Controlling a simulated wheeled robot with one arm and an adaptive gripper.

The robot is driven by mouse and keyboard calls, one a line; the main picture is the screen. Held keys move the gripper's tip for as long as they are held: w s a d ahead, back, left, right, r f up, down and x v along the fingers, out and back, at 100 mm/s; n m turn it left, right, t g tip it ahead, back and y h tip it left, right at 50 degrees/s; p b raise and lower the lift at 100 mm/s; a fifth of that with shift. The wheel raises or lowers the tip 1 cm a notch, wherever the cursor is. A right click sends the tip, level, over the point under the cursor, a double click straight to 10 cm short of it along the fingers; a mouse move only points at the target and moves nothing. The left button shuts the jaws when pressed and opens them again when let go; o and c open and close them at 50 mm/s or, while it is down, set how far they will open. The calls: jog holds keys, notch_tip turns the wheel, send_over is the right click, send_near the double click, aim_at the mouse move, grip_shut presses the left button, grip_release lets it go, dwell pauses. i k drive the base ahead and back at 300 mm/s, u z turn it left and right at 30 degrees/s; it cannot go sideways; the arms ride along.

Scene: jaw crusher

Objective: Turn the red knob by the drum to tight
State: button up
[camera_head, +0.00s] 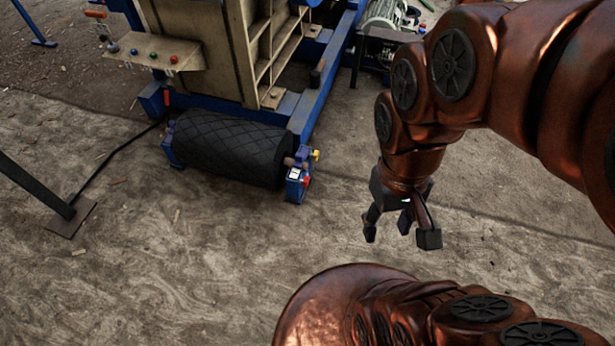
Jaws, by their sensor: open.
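The black drum (230,149) with a crosshatched surface lies low across the front of the machine. A small red knob (307,181) sits on the blue bracket (295,190) at the drum's right end, beside a white label. A yellow part (316,155) is just above it on the same bracket. My gripper (402,235) hangs pointing down to the right of the bracket, with its fingers spread and empty. It is clearly apart from the knob. How far the knob is turned cannot be told at this size.
A tan panel (150,50) with several coloured buttons stands at upper left. The blue machine frame (325,80) runs back behind the drum. A dark post on a foot plate (70,219) stands at left. The ground (190,280) in front of the drum is mostly clear.

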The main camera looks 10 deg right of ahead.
aim_at(306, 179)
jog(key=z, duration=0.3)
jog(key=i, duration=0.9)
jog(key=u, duration=0.5)
